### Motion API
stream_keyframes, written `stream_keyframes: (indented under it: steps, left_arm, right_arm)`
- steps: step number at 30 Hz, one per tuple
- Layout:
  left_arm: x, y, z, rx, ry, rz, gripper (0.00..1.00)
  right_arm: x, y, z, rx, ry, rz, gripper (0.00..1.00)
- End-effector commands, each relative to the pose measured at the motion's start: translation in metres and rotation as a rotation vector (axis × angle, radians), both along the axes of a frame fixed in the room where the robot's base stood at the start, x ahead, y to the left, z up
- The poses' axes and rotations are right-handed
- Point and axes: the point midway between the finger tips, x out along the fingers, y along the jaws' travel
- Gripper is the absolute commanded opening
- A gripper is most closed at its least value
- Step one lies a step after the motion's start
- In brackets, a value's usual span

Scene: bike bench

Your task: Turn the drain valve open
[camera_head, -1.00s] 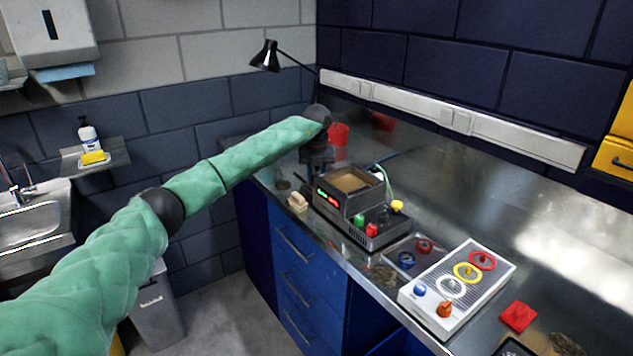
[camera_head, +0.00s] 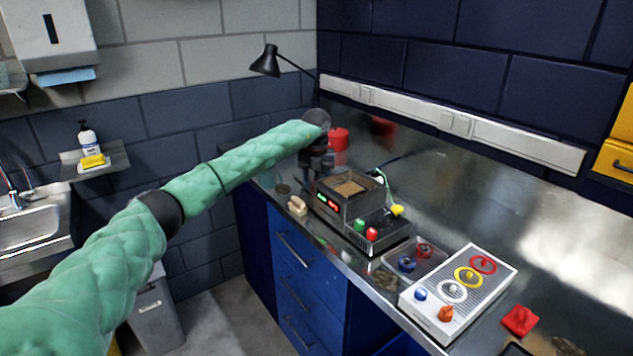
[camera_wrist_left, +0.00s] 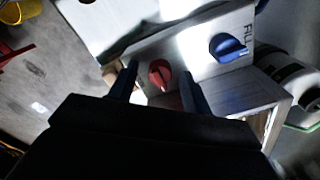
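In the left wrist view a red knob (camera_wrist_left: 160,74) sits on a pale panel. A blue knob (camera_wrist_left: 228,47) is to its right, next to lettering that seems to read "FILL". No label for the red knob is readable, so I cannot confirm from lettering that it is the drain valve. My left gripper (camera_wrist_left: 157,80) is open, with one dark finger on each side of the red knob; I cannot tell whether they touch it. In the head view my left gripper (camera_head: 316,160) is at the far end of the bench, and the knobs are hidden there. My right gripper is not in view.
A dark box with lit red and green displays (camera_head: 347,195) stands right beside my left gripper. A red container (camera_head: 338,138) and a black lamp (camera_head: 268,62) are behind it. A white panel with coloured rings (camera_head: 457,290) lies nearer on the metal bench.

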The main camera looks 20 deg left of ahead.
Motion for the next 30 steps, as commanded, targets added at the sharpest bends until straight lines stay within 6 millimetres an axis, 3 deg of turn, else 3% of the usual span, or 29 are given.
stream_keyframes:
  steps: [8, 12, 21, 30]
  left_arm:
    - [0.000, 0.000, 0.009, 0.000, -0.001, 0.000, 0.49]
    - [0.001, 0.000, 0.027, 0.001, -0.003, 0.000, 0.49]
    - [0.001, 0.000, 0.068, 0.000, -0.001, 0.000, 0.49]
    - [0.000, 0.000, 0.078, 0.000, 0.001, 0.000, 0.49]
  right_arm:
    - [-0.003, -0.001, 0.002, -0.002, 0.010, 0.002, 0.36]
    - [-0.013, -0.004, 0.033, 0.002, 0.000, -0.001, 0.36]
    - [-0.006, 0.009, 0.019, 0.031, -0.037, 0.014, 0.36]
    - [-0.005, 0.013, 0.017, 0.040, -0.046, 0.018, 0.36]
